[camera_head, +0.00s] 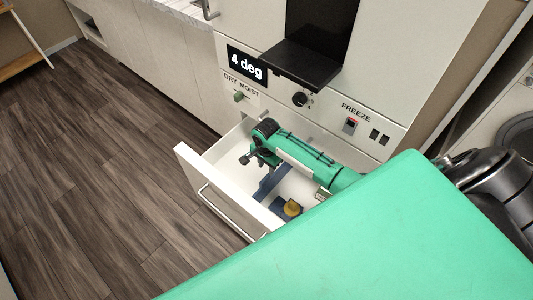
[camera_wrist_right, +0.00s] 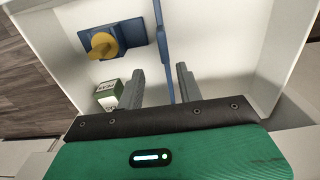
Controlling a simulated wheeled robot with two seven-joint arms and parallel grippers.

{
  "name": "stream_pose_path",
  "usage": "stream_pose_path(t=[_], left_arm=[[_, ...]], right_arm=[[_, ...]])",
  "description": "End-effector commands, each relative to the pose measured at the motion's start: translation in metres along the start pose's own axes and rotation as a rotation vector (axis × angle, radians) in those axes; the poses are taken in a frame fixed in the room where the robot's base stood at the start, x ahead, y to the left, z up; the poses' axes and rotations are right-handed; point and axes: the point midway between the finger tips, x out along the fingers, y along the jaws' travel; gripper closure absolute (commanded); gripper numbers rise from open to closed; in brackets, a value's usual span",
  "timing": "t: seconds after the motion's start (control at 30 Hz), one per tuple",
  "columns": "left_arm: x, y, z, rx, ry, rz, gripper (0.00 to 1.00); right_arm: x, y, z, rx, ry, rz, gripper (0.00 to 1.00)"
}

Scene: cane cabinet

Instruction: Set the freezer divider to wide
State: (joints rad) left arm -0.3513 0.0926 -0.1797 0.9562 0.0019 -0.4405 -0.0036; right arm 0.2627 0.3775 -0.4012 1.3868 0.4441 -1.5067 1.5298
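The freezer drawer (camera_head: 215,190) is pulled open below the cabinet front. Inside it stands a thin blue divider (camera_head: 272,183), also in the right wrist view (camera_wrist_right: 162,40). A yellow knob (camera_head: 292,207) on a blue block sits in the drawer, to the left of the divider in the right wrist view (camera_wrist_right: 103,45). My right gripper (camera_head: 254,158) reaches into the drawer. Its two fingers (camera_wrist_right: 160,70) are apart, with the divider between them and gaps visible on both sides. Part of the drawer is hidden by my green body. My left gripper is not in view.
A small green-and-white box (camera_wrist_right: 109,95) lies in the drawer near the left finger. The cabinet front carries a "4 deg" display (camera_head: 247,64), a DRY/MOIST slider (camera_head: 240,97), a black knob (camera_head: 300,99) and a FREEZE switch (camera_head: 351,125). Open floor (camera_head: 90,170) lies left.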

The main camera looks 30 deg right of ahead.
Motion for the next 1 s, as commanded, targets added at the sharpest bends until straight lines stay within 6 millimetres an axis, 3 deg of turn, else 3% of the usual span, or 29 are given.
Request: stream_pose_path(t=[0.1,0.27,1.0], left_arm=[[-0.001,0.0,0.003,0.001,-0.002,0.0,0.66],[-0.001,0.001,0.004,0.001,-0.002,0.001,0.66],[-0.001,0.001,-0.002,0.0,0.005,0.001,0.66]], right_arm=[[-0.017,0.0,0.0,0.0,0.0,0.0,0.64],[-0.027,0.001,0.0,0.001,-0.001,0.002,0.64],[-0.028,0.001,0.001,0.0,-0.001,0.002,0.64]])
